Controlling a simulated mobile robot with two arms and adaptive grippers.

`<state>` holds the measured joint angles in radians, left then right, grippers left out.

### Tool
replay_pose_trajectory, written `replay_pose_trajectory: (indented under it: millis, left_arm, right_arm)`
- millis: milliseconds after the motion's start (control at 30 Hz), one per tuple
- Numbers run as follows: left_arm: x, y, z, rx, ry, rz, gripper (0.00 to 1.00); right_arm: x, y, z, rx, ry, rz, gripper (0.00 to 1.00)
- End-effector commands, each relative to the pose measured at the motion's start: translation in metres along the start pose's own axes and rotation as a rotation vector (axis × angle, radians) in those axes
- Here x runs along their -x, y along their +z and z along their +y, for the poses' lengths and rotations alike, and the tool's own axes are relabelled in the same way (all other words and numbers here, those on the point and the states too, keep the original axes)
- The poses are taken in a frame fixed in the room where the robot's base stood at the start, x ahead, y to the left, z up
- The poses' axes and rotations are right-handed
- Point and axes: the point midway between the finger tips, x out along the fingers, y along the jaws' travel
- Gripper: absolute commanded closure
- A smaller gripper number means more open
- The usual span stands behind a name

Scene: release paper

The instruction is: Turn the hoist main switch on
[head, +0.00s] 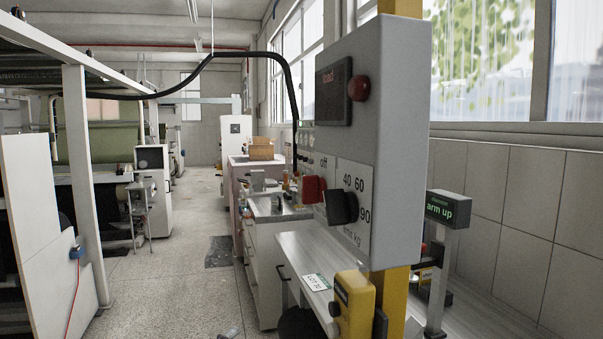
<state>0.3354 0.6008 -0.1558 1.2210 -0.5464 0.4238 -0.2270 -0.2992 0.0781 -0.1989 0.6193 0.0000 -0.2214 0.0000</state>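A grey control box (395,150) is fixed to a yellow post (393,300) right of the middle and is seen at an angle. On its face a red switch handle (313,189) sits just below the word "off"; which way it is turned is hard to tell at this angle. To its right is a black knob (341,206) on a white plate marked 40, 60, 90 and kg. Above are a dark display (333,92) with the red word "load" and a red round button or lamp (361,88). Neither of my grippers is in view.
A yellow device (354,303) hangs low on the post. A sign reading "arm up" (447,208) stands on a grey stand to the right. A grey bench (340,262) and cabinets (262,270) lie behind the box. The floor aisle (180,270) at left is mostly clear.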

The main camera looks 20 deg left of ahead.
Motion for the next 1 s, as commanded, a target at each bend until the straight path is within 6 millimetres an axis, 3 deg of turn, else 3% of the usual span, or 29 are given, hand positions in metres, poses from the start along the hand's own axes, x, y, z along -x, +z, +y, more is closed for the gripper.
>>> replay_pose_trajectory:
  millis: [33,100,200,300,400,500,633,767,1000]
  left_arm:
    - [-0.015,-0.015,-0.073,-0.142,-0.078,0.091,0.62]
    - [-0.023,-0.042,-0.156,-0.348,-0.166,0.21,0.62]
    - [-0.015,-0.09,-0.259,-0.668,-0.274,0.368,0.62]
    - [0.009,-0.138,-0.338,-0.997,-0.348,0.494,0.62]
    - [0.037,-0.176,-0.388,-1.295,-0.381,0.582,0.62]
    - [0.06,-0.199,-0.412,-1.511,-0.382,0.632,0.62]
    - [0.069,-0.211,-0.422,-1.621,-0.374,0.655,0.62]
    - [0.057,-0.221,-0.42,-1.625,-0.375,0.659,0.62]
    - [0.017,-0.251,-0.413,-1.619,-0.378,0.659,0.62]
  right_arm:
    - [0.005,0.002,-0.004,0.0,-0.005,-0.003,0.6]
    - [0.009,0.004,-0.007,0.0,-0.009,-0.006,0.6]
    - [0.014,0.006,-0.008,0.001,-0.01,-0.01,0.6]
    - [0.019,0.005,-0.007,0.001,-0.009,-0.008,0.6]
    - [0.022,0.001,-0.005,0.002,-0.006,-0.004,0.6]
    - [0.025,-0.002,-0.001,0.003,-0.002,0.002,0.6]
    - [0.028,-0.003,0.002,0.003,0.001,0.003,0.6]
    - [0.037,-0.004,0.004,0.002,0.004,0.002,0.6]
    - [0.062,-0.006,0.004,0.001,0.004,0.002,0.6]
